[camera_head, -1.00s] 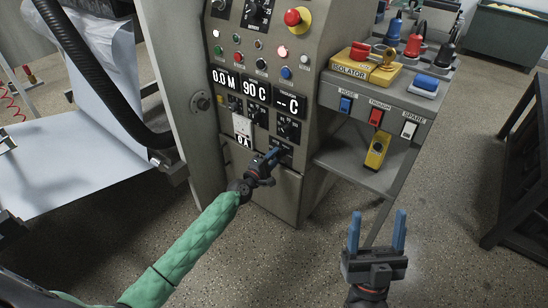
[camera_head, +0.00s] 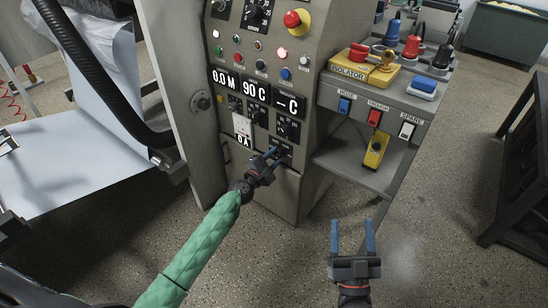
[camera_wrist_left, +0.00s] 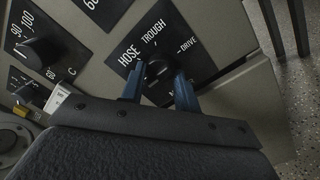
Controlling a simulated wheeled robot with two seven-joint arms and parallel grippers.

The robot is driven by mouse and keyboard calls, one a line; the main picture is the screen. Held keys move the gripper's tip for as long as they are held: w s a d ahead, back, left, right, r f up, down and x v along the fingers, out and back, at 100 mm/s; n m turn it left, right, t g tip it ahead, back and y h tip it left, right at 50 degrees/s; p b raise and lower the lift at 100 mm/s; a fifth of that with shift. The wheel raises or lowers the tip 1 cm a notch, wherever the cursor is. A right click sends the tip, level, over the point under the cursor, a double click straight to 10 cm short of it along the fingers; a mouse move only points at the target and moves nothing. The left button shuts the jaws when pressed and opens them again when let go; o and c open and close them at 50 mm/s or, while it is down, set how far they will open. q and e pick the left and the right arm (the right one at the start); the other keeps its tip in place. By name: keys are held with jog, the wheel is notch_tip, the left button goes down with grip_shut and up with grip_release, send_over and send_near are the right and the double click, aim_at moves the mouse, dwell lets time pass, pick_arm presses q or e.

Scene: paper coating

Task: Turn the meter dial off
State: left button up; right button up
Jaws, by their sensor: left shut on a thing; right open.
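The meter dial is a round black knob (camera_wrist_left: 158,70) on a black plate with HOSE, TROUGH and DRIVE labels in the left wrist view. The fourth label is mostly hidden by my gripper. My left gripper (camera_head: 273,156) is shut on this knob low on the machine front, with one blue finger on each side of it (camera_wrist_left: 158,86). I cannot tell clearly which label the knob points to. In the head view the knob is largely hidden by the fingers. My right gripper (camera_head: 352,236) is open and empty above the floor at the lower right.
Other knobs (camera_head: 284,130) and the displays 0.0 M, 90 C and a dashed C (camera_head: 289,104) sit above the dial. A side shelf (camera_head: 365,165) with switches and a yellow isolator (camera_head: 362,70) stands to the right. The floor is clear around my right gripper.

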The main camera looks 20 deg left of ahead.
pick_arm(q)
jog(key=shift+a, duration=0.1)
jog(key=o, duration=1)
jog(key=shift+c, duration=0.2)
jog(key=v, duration=0.7)
jog(key=shift+s+b, duration=0.3)
jog(key=shift+s, duration=0.1)
pick_arm(e)
notch_tip(320, 180, up, 7)
jog(key=s+t, duration=0.2)
jog(key=shift+d+f+y, duration=0.2)
jog(key=shift+d+y, duration=0.1)
jog(key=shift+d, duration=0.05)
pick_arm(q)
jog(key=shift+a+f, duration=0.1)
pick_arm(e)
jog(key=shift+f, duration=0.2)
